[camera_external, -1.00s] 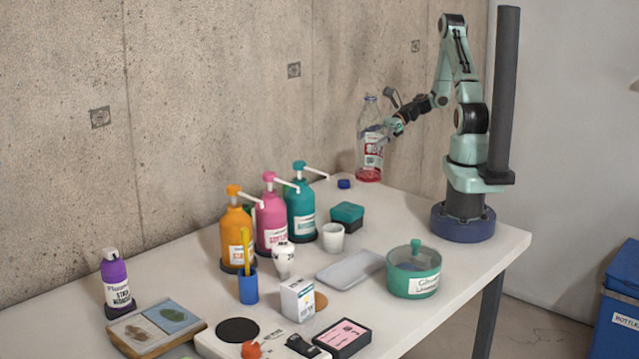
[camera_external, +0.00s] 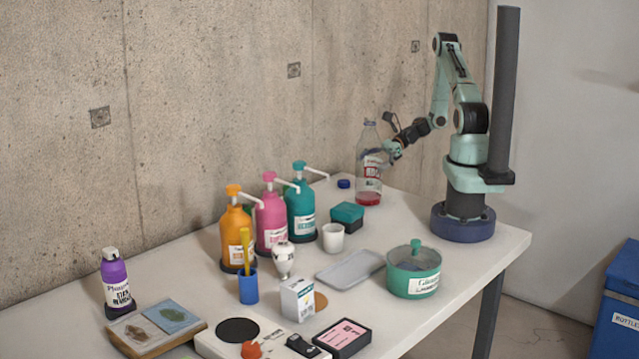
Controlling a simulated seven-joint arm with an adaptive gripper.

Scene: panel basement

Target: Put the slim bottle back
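A slim clear bottle (camera_external: 369,172) with a white-and-red label and red liquid at its bottom is upright near the far end of the table, just left of my arm. My gripper (camera_external: 385,153) is at the bottle's right side, at label height, and appears closed on it. The fingers are small and partly hidden against the bottle. The bottle's base is at or very near the tabletop; I cannot tell whether it touches.
A blue cap (camera_external: 343,184) lies left of the bottle. A teal box (camera_external: 347,215), white cup (camera_external: 333,237), grey tray (camera_external: 350,267) and green pot (camera_external: 413,272) stand nearer. Pump bottles (camera_external: 270,222) line the wall side. A blue bin (camera_external: 617,310) is on the floor at right.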

